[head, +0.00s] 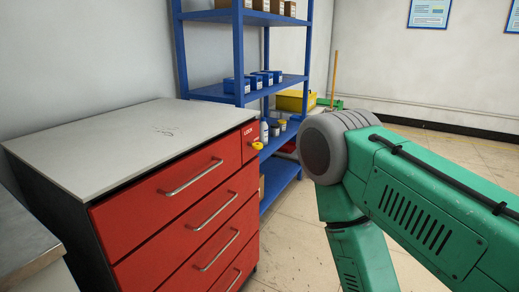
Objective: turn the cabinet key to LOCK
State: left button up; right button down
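The red tool cabinet (150,215) with a light grey top stands at the left in the head view. A small yellow key (257,146) sits on the narrow red panel (249,138) at the cabinet's upper right front corner. A small white label is above the key, too small to read surely. I cannot tell the key's exact turn angle. My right arm comes in from the right, with its grey joint apart from the cabinet. The arm's lower link runs out of the bottom of the picture. Neither gripper shows.
A blue shelf rack (265,80) with boxes and bottles stands behind the cabinet. A grey worktop corner (22,240) is at the lower left. Free floor (292,225) lies between the cabinet and my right arm.

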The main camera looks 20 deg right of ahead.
aim_at(255, 145)
jog(key=u, duration=0.35)
jog(key=i+l+u, duration=0.1)
jog(key=l+u, duration=0.95)
jog(key=l, duration=0.15)
jog(key=l+u, duration=0.1)
jog(key=l, duration=0.5)
jog(key=l+u, duration=0.1)
jog(key=l, duration=0.45)
jog(key=k+l+u, duration=0.1)
jog(key=l, duration=0.5)
jog(key=k+l+u, duration=0.15)
jog(key=l, duration=0.45)
jog(key=k+l+u, duration=0.1)
jog(key=l, duration=0.45)
